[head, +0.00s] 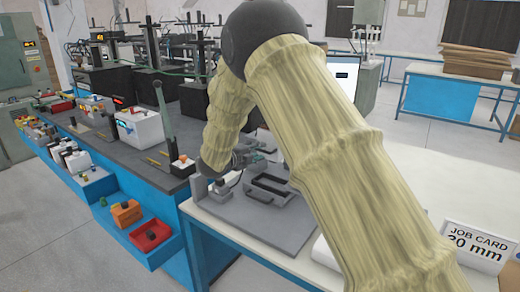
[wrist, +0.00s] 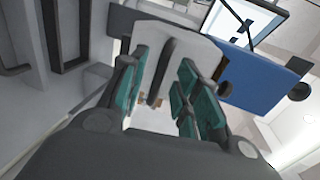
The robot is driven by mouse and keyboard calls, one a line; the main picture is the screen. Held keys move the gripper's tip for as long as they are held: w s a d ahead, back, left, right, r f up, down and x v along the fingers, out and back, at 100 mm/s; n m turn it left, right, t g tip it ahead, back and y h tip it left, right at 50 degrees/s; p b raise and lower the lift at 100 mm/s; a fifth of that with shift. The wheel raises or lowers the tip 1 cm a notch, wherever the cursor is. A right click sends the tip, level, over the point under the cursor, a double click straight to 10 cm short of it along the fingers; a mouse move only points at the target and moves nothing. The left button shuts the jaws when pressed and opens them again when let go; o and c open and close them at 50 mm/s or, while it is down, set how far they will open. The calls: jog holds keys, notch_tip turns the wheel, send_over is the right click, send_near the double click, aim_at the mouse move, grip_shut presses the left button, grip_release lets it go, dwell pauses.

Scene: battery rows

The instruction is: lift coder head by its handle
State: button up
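The coder head appears in the wrist view as a pale body with a dark upright bar handle (wrist: 161,72) and a blue block (wrist: 262,78) beside it. My gripper (wrist: 166,85) is open, with its green-padded fingers on either side of the handle. I see a gap on the handle's right; how close the left finger is, I cannot tell. In the head view my gripper (head: 250,156) is low over the grey fixture plate (head: 248,222) on the white bench. My arm hides most of the coder head there.
A dark-framed grey part (head: 268,190) stands on the plate. At left, a dark bench (head: 110,150) carries white boxes and a post with an orange button (head: 182,160). Bins hang along its front.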

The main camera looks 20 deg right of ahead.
jog(key=shift+x, duration=1.2)
grip_shut()
